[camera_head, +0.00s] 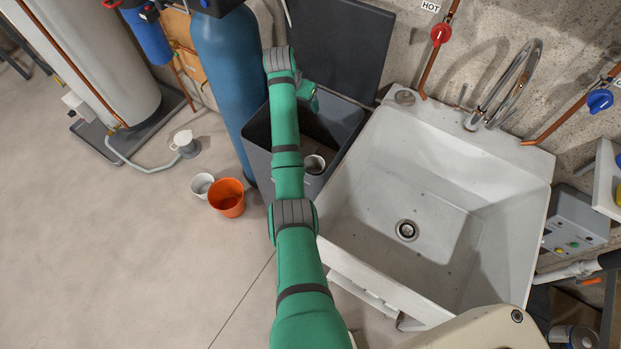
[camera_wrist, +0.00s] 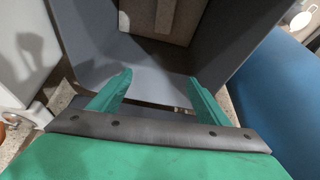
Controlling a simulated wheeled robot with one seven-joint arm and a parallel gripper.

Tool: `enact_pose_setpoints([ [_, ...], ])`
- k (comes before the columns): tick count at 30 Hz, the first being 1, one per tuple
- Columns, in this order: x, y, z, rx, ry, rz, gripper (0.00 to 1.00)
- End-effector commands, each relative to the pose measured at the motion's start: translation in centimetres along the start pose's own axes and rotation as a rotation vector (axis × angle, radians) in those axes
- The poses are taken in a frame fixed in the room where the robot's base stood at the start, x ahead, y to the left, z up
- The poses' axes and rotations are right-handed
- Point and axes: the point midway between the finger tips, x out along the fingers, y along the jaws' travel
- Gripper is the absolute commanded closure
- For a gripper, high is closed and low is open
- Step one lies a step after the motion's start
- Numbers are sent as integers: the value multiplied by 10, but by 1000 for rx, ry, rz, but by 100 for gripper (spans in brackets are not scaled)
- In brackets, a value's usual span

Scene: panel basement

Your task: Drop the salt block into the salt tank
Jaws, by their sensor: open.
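The salt tank (camera_head: 258,135) is an open, dark grey bin between a blue cylinder and the sink. My gripper (camera_wrist: 161,88) is open, with its two green fingers apart and nothing between them. In the head view my green arm reaches over the tank, and the hand is partly hidden behind the arm near the tank's far side. In the wrist view the tank's grey inner walls (camera_wrist: 82,45) lie beyond the fingers. A pale beige, box-like shape (camera_wrist: 137,15) with a lighter strip shows inside them. I cannot tell whether this is the salt block.
A round, pale-rimmed tube (camera_head: 314,164) stands inside the tank. The dark lid (camera_head: 335,45) is raised at the wall. The blue cylinder (camera_head: 225,80) is close on the left, the white sink (camera_head: 385,225) on the right. White and orange buckets (camera_head: 227,199) stand on the floor.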

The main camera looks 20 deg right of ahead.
Motion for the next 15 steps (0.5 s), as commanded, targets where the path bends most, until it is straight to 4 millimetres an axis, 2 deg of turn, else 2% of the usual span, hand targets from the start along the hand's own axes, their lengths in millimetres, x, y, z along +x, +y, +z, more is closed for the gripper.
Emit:
enact_pose_setpoints([
  [3, -24, -1, -1, 1, 5, -2, 30],
  [9, -60, -1, -1, 1, 4, -2, 30],
  [15, -80, -1, -1, 0, 3, -2, 30],
])
